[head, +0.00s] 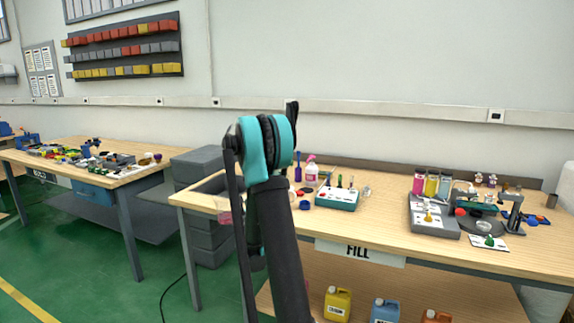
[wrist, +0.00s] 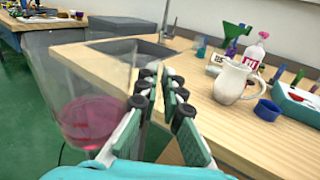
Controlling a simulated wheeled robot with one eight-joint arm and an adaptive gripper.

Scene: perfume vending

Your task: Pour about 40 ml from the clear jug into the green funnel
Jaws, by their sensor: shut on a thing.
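The clear jug (wrist: 85,95), with pink liquid (wrist: 95,125) low in it, is at the left of the wrist view. It is beside my gripper's fingers, and its grip point is hard to make out. My gripper (wrist: 162,80) is shut on the jug. The liquid surface lies well below the rim. In the head view a pink part of the jug (head: 224,214) shows left of my arm, by the bench's left end; my arm hides the gripper. A green funnel (wrist: 231,32) stands farther back on the bench in the wrist view, away from the jug.
A white pitcher (wrist: 234,82) and a blue cup (wrist: 267,110) stand on the bench right of my gripper.

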